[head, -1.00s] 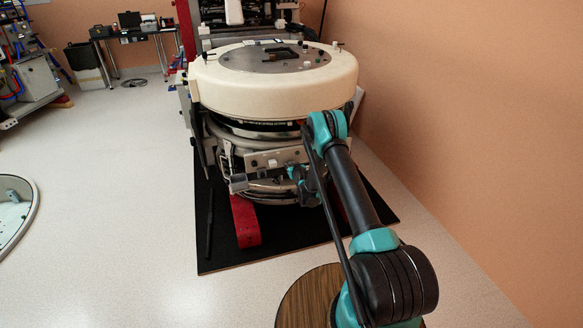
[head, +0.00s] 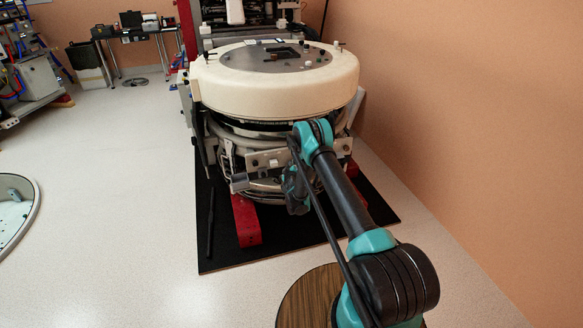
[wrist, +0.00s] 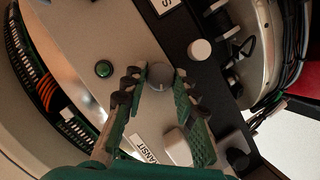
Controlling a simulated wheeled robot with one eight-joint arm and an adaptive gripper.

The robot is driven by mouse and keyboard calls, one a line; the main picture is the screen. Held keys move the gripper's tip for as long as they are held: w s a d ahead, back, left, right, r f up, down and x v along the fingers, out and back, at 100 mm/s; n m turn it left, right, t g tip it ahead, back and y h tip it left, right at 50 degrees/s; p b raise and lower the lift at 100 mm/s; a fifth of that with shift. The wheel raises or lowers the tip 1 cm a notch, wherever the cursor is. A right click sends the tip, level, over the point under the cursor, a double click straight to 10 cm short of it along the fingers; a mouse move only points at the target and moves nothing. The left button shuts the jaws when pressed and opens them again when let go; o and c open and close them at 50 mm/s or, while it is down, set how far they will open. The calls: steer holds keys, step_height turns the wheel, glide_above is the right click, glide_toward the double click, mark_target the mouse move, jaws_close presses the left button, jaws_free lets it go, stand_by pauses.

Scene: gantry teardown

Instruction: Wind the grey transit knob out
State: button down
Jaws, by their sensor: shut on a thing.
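The grey transit knob (wrist: 159,75) shows in the wrist view as a small round knob on a pale panel. My gripper (wrist: 160,83) has its two green, ridged fingers on either side of the knob and is shut on it. A white label reading TRANSIT (wrist: 147,149) lies on the panel below the knob, partly covered by my gripper. In the head view, my arm reaches to the front of the cream, ring-shaped gantry (head: 275,95); the knob and my fingertips cannot be made out there.
In the wrist view, a green button (wrist: 104,69) sits left of the knob and a white knob (wrist: 199,49) at upper right. A pale block (wrist: 178,148) lies near the right finger. Cables run at both sides. In the head view, red supports (head: 246,221) stand on the black mat (head: 225,255).

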stand_by(0.3)
steer(key=c, duration=1.2)
jaws_free()
steer(key=shift+r, duration=0.1)
step_height(320, 180, up, 10)
steer(key=shift+f, duration=0.1)
